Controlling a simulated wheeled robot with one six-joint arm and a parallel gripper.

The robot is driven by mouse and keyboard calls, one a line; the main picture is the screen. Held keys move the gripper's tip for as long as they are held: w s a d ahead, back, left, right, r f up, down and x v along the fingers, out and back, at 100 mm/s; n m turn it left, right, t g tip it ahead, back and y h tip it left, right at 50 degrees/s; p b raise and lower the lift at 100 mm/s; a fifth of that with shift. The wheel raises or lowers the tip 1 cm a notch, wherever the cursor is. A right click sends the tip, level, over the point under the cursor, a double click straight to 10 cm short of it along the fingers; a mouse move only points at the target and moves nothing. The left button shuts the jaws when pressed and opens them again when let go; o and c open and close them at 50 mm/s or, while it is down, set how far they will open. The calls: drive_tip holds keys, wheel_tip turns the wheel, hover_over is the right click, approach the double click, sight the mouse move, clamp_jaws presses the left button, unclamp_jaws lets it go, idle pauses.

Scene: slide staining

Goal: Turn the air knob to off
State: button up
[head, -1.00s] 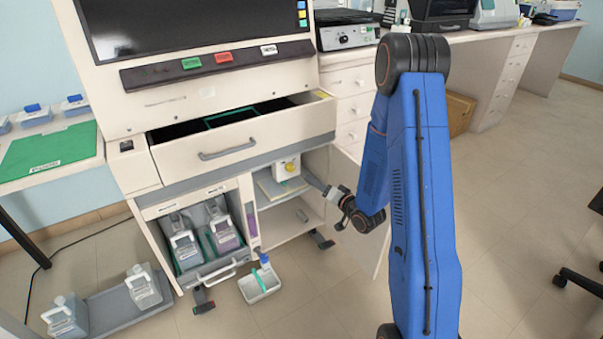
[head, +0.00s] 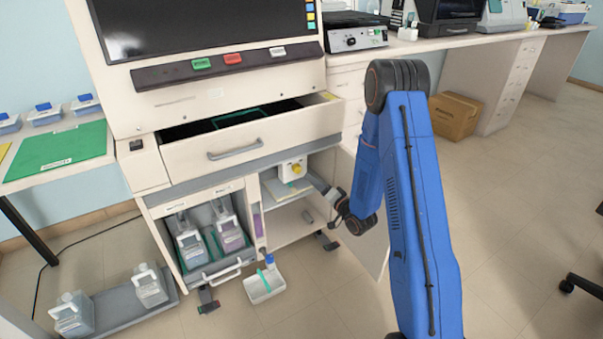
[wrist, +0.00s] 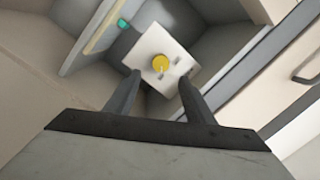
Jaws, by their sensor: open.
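The yellow air knob (head: 296,169) sits on a small white box (head: 286,172) inside the open lower compartment of the staining machine. In the wrist view the knob (wrist: 160,63) is round, on the face of the white box (wrist: 152,45), with small dark marks beside it. My gripper (wrist: 158,82) is open and empty. Its two fingers point at the box, one either side of the knob in the picture, and I see no contact. In the head view my gripper (head: 318,183) is small and partly hidden by my wrist, to the right of the box.
A drawer (head: 250,150) stands open above the compartment. An open door (head: 366,235) is at the compartment's right, close to my arm. Bottles (head: 190,245) stand in the bay to the left. A white tray (head: 265,287) is on the floor in front.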

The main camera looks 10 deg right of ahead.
sight(299, 170)
drive_tip(key=x, duration=0.9)
drive_tip(key=shift+w, duration=0.1)
drive_tip(key=c, duration=1.1)
